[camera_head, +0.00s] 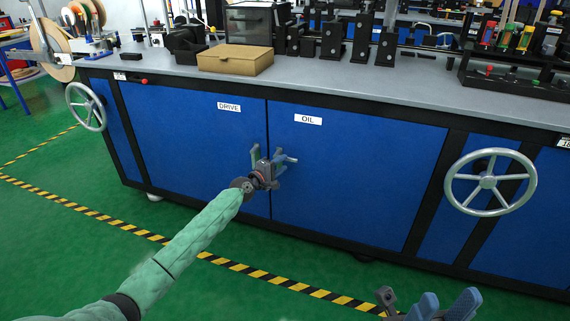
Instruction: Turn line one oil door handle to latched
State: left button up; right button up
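The blue oil door (355,180), labelled OIL, is closed flush beside the blue drive door (190,140), labelled DRIVE. A grey oil door handle (287,159) shows near the oil door's left edge, partly hidden by my gripper. My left gripper (268,169) is at this handle, in front of the seam between the doors. Its fingers overlap the handle, and I cannot tell whether they are closed on it. My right gripper (445,304) is at the bottom edge, away from the doors, with its blue-grey fingers apart and nothing seen between them.
Handwheels stand out from the cabinet at left (86,107) and right (490,182). The grey worktop (400,85) holds a cardboard box (236,60) and several black fixtures. The green floor before the doors, crossed by a striped tape line (240,267), is clear.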

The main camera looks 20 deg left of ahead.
pick_arm(q)
jog(key=shift+x, duration=1.2)
grip_shut()
